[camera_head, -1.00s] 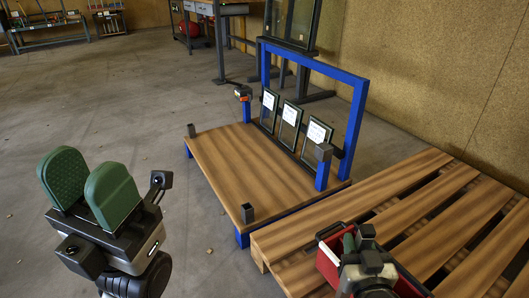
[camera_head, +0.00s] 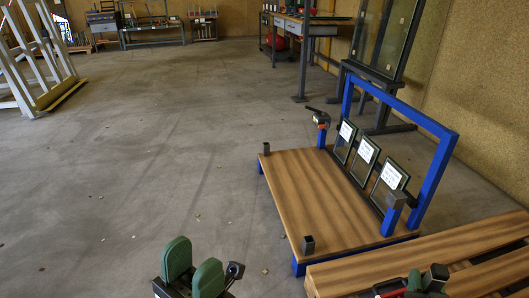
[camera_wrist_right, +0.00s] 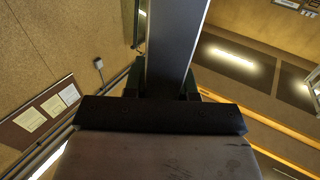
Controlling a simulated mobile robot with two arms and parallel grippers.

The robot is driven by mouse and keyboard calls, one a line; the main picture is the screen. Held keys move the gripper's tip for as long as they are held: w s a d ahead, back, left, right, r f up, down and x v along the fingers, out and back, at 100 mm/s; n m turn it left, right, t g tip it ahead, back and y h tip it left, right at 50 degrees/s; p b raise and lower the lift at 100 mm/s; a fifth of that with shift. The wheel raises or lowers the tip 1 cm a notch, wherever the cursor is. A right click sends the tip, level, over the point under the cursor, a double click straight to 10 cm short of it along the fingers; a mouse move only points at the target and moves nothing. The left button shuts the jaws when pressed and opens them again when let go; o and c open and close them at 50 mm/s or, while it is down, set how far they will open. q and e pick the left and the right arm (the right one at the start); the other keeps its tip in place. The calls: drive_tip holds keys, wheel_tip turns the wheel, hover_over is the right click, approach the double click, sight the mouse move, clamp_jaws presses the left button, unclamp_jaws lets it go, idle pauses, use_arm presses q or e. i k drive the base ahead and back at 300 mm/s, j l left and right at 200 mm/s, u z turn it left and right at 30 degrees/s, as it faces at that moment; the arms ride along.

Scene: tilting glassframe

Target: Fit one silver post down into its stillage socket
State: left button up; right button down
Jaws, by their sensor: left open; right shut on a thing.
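My right gripper (camera_wrist_right: 163,88) is shut on the silver post (camera_wrist_right: 175,45), which runs up out of the right wrist view between the green fingers. My left gripper (camera_head: 193,268) is open and empty at the bottom, left of the stillage. The stillage has a wooden deck (camera_head: 320,195). Dark square sockets stand at its front corner (camera_head: 308,245) and left corner (camera_head: 266,148). A grey block (camera_head: 396,200) tops a blue upright.
Three labelled glass panes (camera_head: 367,155) lean by the blue frame (camera_head: 440,165). A clamp (camera_head: 321,117) sits at the far corner. Open floor (camera_head: 150,160) lies to the left.

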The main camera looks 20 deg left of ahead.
sight(266, 154)
drive_tip(key=i+j+u, duration=0.15)
drive_tip(key=i+j, duration=0.25)
drive_tip(key=i, duration=0.2)
drive_tip(key=i+j+u, duration=0.15)
drive_tip(key=i+j, duration=0.15)
drive_tip(key=i, duration=0.3)
drive_tip(key=i+j+u, duration=0.15)
drive_tip(key=i, duration=0.5)
drive_tip(key=i+j+u, duration=0.1)
drive_tip(key=i+j, duration=0.2)
drive_tip(key=i, duration=0.35)
drive_tip(key=i+j+u, duration=0.15)
drive_tip(key=i, duration=0.5)
